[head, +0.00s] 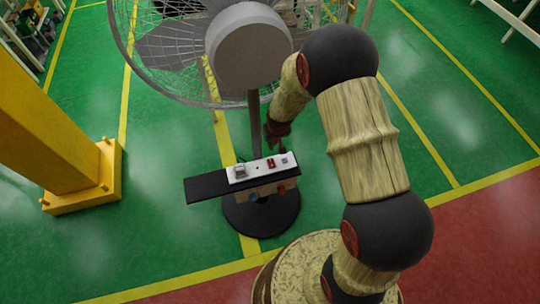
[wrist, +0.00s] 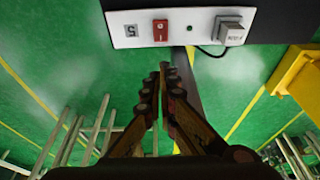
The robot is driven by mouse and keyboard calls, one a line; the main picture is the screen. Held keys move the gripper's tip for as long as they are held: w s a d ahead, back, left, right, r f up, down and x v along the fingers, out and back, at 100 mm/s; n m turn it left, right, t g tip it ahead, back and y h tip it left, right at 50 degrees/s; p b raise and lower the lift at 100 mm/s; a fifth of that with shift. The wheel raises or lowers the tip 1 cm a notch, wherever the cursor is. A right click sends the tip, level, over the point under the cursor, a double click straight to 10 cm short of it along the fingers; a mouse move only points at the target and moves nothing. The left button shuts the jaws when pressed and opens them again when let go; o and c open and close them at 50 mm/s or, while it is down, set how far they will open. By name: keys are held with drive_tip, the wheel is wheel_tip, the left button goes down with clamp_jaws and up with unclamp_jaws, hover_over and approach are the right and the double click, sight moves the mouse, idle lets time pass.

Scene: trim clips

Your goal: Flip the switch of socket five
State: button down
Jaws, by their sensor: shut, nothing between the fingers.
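A white socket strip (head: 259,168) lies on a black shelf (head: 206,188) in front of the fan stand. In the head view my gripper (head: 281,150) is small and dark beside the strip's right end.
A large grey fan (head: 250,45) with a wire guard stands behind the shelf, on a round black base (head: 262,222). A yellow post (head: 80,200) stands at the left. Green floor with yellow lines is open around them.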

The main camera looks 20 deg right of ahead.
sight(271, 159)
drive_tip(key=b+x, duration=0.1)
drive_tip(key=x, duration=0.3)
drive_tip(key=b+x, duration=0.2)
drive_tip(key=x, duration=0.3)
drive_tip(key=s+b+x, duration=0.1)
drive_tip(key=x, duration=0.4)
drive_tip(key=shift+s+f+b, duration=0.1)
drive_tip(key=shift+b, duration=0.2)
drive_tip(key=shift+w+f+g+p, duration=0.3)
drive_tip(key=shift+f+g, duration=0.15)
drive_tip(key=shift+g, duration=0.15)
drive_tip(key=shift+s, duration=0.1)
drive_tip(key=shift+s+r+p, duration=0.4)
drive_tip(key=shift+s, duration=0.3)
drive_tip(key=shift+r, duration=0.1)
